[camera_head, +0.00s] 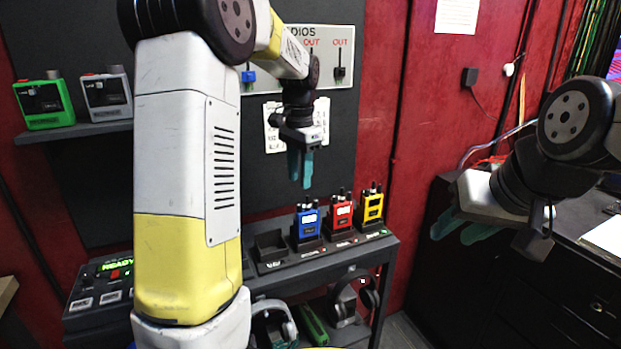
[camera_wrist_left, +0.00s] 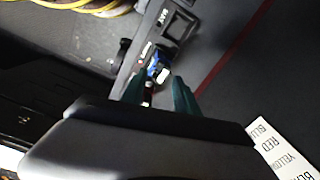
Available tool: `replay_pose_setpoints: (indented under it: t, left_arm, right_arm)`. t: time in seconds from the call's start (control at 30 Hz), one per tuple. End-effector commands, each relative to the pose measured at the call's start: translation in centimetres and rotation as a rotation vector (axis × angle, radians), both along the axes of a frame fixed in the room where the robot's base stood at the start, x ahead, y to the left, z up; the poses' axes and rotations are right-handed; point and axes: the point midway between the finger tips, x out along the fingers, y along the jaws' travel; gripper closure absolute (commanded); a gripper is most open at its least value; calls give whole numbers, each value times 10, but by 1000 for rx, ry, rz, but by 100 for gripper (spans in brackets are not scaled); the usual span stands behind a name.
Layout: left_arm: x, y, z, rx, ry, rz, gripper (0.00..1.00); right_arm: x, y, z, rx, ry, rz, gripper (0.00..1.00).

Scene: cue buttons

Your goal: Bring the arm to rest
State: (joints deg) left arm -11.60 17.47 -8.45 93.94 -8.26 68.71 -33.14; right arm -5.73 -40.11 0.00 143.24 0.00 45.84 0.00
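My left gripper (camera_head: 301,172) hangs fingers down in front of the back board, above the radio shelf. Its teal fingers are apart and hold nothing; they also show in the left wrist view (camera_wrist_left: 158,95). Below the fingers, a blue radio (camera_head: 306,222) stands in its dock; it also shows beyond the fingers in the left wrist view (camera_wrist_left: 159,72). A red radio (camera_head: 339,214) and a yellow radio (camera_head: 373,205) stand in docks to its right. My right gripper (camera_head: 462,230) is at the right, beside the dark cabinet, its teal fingers apart and empty.
An empty dock (camera_head: 270,245) is left of the blue radio. A console (camera_head: 98,287) with a green "READY" display is at lower left. Headphones (camera_head: 352,300) are on the lower shelf. Green (camera_head: 45,103) and grey (camera_head: 106,97) devices stand on a wall shelf. A dark cabinet (camera_head: 440,275) is at right.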

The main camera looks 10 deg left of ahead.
Motion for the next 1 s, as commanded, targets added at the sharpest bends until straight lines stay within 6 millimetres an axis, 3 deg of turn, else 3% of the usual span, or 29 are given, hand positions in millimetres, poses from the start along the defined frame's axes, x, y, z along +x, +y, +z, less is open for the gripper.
replay_pose_setpoints:
  t: [0.17, 0.27, 0.37, 0.6, 0.8, 1.0]
  left_arm:
    - [-4, 0, 3, -6, -8, 9, 64]
    - [-18, 1, 14, -28, -38, 45, 64]
    - [-45, 1, 32, -71, -95, 113, 64]
    - [-133, -4, 62, -201, -252, 322, 64]
    - [-200, -12, 61, -304, -368, 482, 64]
    - [-237, -17, 49, -370, -437, 585, 64]
  right_arm:
    - [0, 0, 0, 0, 0, 0, 63]
    - [0, 0, 0, 0, 0, 0, 63]
    - [0, 0, 0, 0, 0, 0, 63]
    - [0, 0, 0, 0, 0, 0, 63]
    - [0, 0, 0, 0, 0, 0, 63]
    - [0, 0, 0, 0, 0, 0, 63]
